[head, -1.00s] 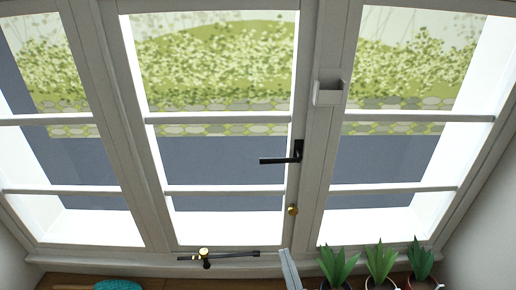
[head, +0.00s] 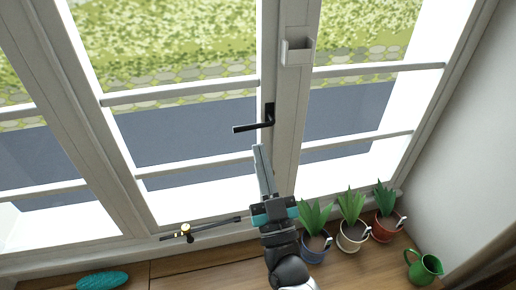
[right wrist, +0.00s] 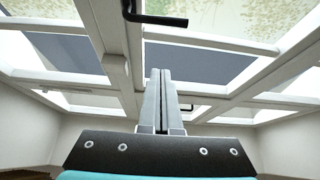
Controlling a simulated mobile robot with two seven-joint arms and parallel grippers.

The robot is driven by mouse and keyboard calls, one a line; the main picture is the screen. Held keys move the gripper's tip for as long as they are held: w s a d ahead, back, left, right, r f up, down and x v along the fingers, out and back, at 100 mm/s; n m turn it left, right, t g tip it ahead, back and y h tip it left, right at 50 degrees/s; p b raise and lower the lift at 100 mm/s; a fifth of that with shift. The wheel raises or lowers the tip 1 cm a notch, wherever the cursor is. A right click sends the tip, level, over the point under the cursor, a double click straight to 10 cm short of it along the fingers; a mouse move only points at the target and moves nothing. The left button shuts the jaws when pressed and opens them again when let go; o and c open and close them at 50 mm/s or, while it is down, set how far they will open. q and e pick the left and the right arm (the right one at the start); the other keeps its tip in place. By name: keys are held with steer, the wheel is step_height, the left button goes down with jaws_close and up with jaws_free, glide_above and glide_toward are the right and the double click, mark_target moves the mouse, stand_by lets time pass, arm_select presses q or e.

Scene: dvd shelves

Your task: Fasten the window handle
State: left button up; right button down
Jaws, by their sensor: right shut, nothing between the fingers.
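The window handle (head: 256,124) is a black lever on the white window frame, pointing left and roughly level in the head view. It also shows at the top of the right wrist view (right wrist: 156,16). My right gripper (head: 260,152) is shut and empty, its grey fingers pointing up just below the handle and apart from it. The fingers also show in the right wrist view (right wrist: 162,78). A black stay bar with a brass knob (head: 186,230) lies along the bottom of the frame. My left gripper is out of view.
Potted plants (head: 313,242), (head: 352,234) and (head: 387,224) stand on the wooden sill right of my right arm. A green jug (head: 424,268) is at the far right. A teal object (head: 103,281) lies at lower left. A small white box (head: 297,50) is fixed above the handle.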

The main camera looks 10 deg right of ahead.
mark_target(248, 129)
steer(key=w, duration=0.2)
steer(key=w+r, duration=0.1)
steer(key=w, duration=0.2)
steer(key=w+r, duration=0.1)
steer(key=w, duration=0.2)
steer(key=shift+w+f+b, duration=0.15)
steer(key=shift+f+b, duration=0.15)
steer(key=shift+f, duration=0.45)
steer(key=shift+f+n+y, duration=0.25)
steer(key=shift+n+y, duration=0.3)
steer(key=shift+n, duration=0.3)
steer(key=shift+f+n+y, duration=0.25)
steer(key=shift+n+y, duration=0.3)
steer(key=shift+n, duration=0.3)
steer(key=n+y, duration=0.1)
steer(key=n+y+p, duration=0.1)
steer(key=shift+f+n+g, duration=0.3)
steer(key=shift+f, duration=0.1)
steer(key=d+f+n+g+y+p, duration=0.4)
steer(key=n+g+p, duration=0.3)
steer(key=n, duration=1)
steer(key=shift+d+f+n+g, duration=0.4)
steer(key=shift+d+g, duration=0.1)
steer(key=shift+d, duration=0.15)
